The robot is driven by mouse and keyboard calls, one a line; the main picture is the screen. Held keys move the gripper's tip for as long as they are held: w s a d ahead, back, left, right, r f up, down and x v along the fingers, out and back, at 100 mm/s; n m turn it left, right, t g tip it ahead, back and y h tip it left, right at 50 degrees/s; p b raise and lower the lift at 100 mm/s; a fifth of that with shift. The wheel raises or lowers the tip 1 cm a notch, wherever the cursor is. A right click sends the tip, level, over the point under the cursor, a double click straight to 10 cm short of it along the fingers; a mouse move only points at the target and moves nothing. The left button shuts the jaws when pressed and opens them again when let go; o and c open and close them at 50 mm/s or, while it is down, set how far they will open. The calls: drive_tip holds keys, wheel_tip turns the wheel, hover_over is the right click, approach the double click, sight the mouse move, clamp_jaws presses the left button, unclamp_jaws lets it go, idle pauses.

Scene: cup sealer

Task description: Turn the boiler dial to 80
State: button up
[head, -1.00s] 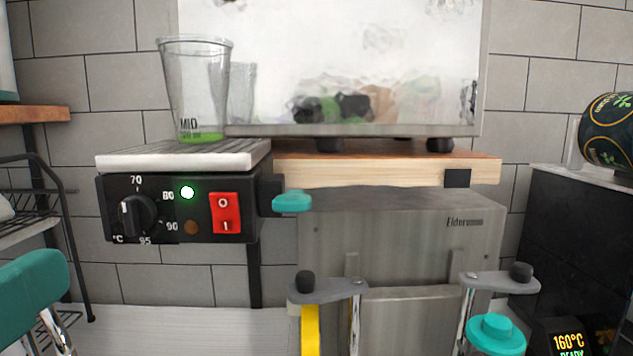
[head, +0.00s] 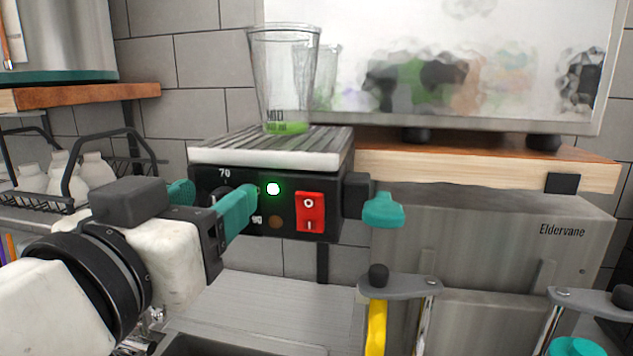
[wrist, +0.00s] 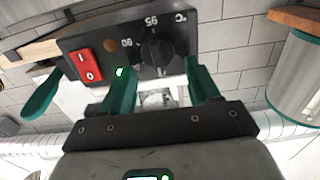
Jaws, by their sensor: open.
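The boiler's black control box (head: 340,215) carries a black dial (head: 217,194) with temperature marks around it. In the head view my gripper's near finger covers much of the dial and the 80 mark, and the pointer's setting cannot be read. In the wrist view, turned upside down, the dial (wrist: 157,52) lies just ahead of and between my two teal fingers. My gripper (head: 222,190) is open with one finger to each side of the dial. It also shows in the wrist view (wrist: 160,72). I cannot tell whether either finger touches the dial.
A lit green lamp (head: 273,188) and a red rocker switch (head: 310,212) sit right of the dial. A clear cup (head: 285,85) with green at its base stands on the ribbed top (head: 270,150). A teal-tipped lever (head: 383,210) juts out at the right. A bottle rack (head: 100,160) stands left.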

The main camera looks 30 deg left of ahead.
drive_tip(key=shift+w+a, duration=0.1)
drive_tip(key=shift+w, duration=0.1)
drive_tip(key=c, duration=1)
